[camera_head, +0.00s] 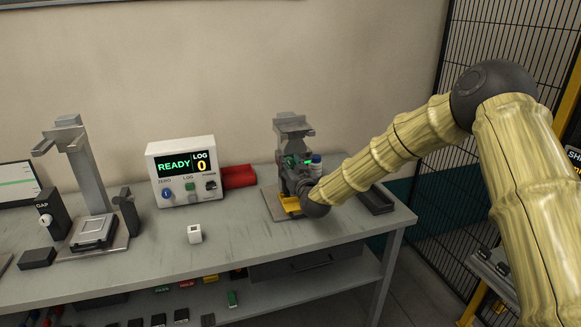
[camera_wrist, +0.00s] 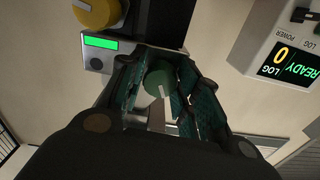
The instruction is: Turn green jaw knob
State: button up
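The green jaw knob (camera_wrist: 159,82), round with a pale pointer line on its face, shows in the wrist view between the two teal-padded fingers of my gripper (camera_wrist: 160,86). The fingers stand close on both sides of it; I cannot tell whether they touch it. The pointer line runs down and slightly right in that picture. In the head view, my gripper (camera_head: 301,185) is at the clamp fixture (camera_head: 293,126) on the bench, and the knob is hidden behind my gripper and wrist.
In the wrist view, a yellow knob (camera_wrist: 97,11) and a small green-lit display (camera_wrist: 100,43) are close to the fingers. A READY/LOG box (camera_head: 183,170), a red bin (camera_head: 239,176), a white cube (camera_head: 194,234) and a dark tray (camera_head: 376,200) stand on the bench.

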jog(key=shift+o, duration=1.4)
jog(key=v, duration=1.2)
